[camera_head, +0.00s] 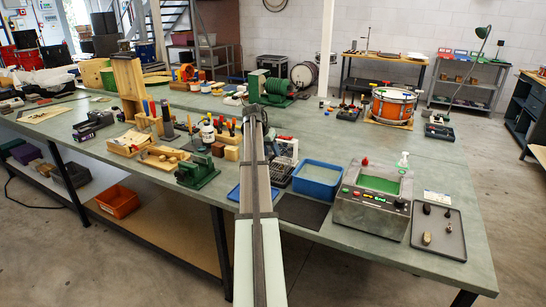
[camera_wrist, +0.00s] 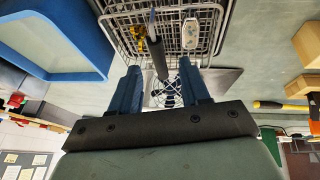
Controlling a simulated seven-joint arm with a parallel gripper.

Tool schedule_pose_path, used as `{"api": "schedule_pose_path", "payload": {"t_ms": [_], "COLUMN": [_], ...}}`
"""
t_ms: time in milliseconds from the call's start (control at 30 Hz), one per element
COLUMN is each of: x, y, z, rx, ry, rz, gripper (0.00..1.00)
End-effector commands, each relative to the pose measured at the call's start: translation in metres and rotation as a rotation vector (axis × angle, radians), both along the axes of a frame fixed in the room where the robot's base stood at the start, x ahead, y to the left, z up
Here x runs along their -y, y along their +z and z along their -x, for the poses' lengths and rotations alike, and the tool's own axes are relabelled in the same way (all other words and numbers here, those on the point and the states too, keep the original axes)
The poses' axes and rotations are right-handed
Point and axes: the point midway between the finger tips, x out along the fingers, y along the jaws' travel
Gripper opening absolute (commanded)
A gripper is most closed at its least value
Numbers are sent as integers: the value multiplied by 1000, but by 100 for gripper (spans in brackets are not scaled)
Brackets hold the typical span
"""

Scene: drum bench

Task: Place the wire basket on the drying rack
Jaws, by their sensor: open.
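In the wrist view the drying rack (camera_wrist: 118,35), a rectangular wire frame, stands at the top centre. Small yellow and white items show inside it. A small round wire basket (camera_wrist: 172,90) with dark bits in it shows between my fingers, partly hidden by them. A dark upright handle rises near it; I cannot tell whether it belongs to the basket. My gripper (camera_wrist: 162,76) is open, with blue fingers on either side of the handle and basket; contact is not clear. In the head view the rack (camera_head: 285,155) is partly hidden behind my arm.
A blue tub (camera_head: 318,178) stands beside the rack. A cleaning machine (camera_head: 375,208) and a dark tray (camera_head: 437,236) are to the right. A dark mat (camera_head: 303,211) lies clear in front. Tools and a green vise (camera_head: 197,172) crowd the left.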

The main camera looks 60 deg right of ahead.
Motion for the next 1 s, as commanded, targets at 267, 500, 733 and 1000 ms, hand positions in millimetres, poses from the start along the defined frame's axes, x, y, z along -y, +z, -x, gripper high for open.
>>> {"api": "schedule_pose_path", "payload": {"t_ms": [267,500,733,1000], "x": [-20,-29,-32,-33], "y": [47,69,74,73], "z": [-8,-13,-14,-17], "rx": [0,0,0,9], "ry": [0,0,0,-2], "rz": [1,0,0,-1], "gripper": [46,46,46,46]}}
